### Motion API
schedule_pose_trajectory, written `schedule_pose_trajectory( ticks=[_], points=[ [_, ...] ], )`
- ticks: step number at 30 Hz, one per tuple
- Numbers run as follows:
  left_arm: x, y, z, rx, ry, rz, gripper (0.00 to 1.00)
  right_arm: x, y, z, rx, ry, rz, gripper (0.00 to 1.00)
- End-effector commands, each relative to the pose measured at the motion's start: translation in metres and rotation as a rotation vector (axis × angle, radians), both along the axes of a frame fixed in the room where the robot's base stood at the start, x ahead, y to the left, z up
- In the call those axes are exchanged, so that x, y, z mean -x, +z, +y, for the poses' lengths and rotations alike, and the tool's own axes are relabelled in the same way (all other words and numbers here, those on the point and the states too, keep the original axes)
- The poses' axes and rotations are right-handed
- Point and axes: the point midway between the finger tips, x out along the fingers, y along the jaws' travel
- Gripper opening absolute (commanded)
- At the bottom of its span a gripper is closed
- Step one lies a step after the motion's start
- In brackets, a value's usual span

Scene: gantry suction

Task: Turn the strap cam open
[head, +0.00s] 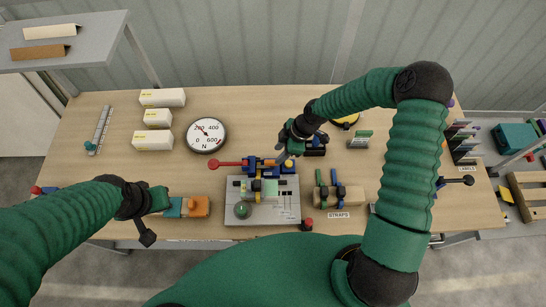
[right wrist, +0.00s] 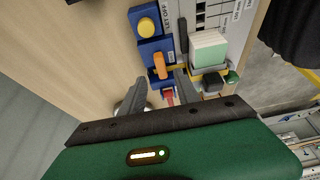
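In the right wrist view, an orange lever (right wrist: 160,65), which looks like the strap cam, stands on a blue block (right wrist: 149,47). A yellow strap end (right wrist: 178,68) runs from beside it toward a pale green-and-white block (right wrist: 208,50). My right gripper (right wrist: 160,93) is open, with its two grey fingers apart just short of the lever and nothing visible between them but a red part. In the head view, my right gripper (head: 283,154) is over the back of the grey fixture plate (head: 234,211). My left gripper (head: 152,202) is at the left beside an orange-and-teal block (head: 196,206); its fingers are unclear.
A yellow button (right wrist: 146,26) is beside the lever. A red-knobbed handle (head: 228,164) sticks out left of the fixture. A dial gauge (head: 207,135) and white boxes (head: 152,140) stand at the back left. A strap holder (head: 346,196) is to the right.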

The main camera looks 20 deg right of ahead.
Motion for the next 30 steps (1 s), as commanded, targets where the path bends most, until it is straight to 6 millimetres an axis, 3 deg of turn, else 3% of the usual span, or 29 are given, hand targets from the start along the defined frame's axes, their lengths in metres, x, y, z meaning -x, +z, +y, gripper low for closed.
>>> schedule_pose_trajectory(
  ticks=[3, 8, 18, 27, 30],
  points=[
    [0.000, 0.008, 0.000, 0.000, 0.000, 0.000, 0.00, -0.002, -0.024, 0.012, -0.001, 0.001, 0.003, 0.38],
    [0.000, 0.013, 0.000, 0.000, 0.000, 0.000, 0.00, -0.004, -0.047, 0.020, -0.001, 0.000, 0.002, 0.38],
    [0.000, 0.012, 0.000, 0.000, 0.000, 0.000, 0.00, -0.006, -0.055, 0.021, 0.000, -0.001, -0.001, 0.38],
    [0.000, 0.012, 0.000, 0.000, 0.000, 0.000, 0.00, -0.006, -0.055, 0.021, 0.000, -0.001, -0.001, 0.00],
    [0.000, 0.012, 0.000, 0.000, 0.000, 0.000, 0.00, -0.006, -0.054, 0.021, 0.000, -0.002, -0.001, 0.00]
  ],
)
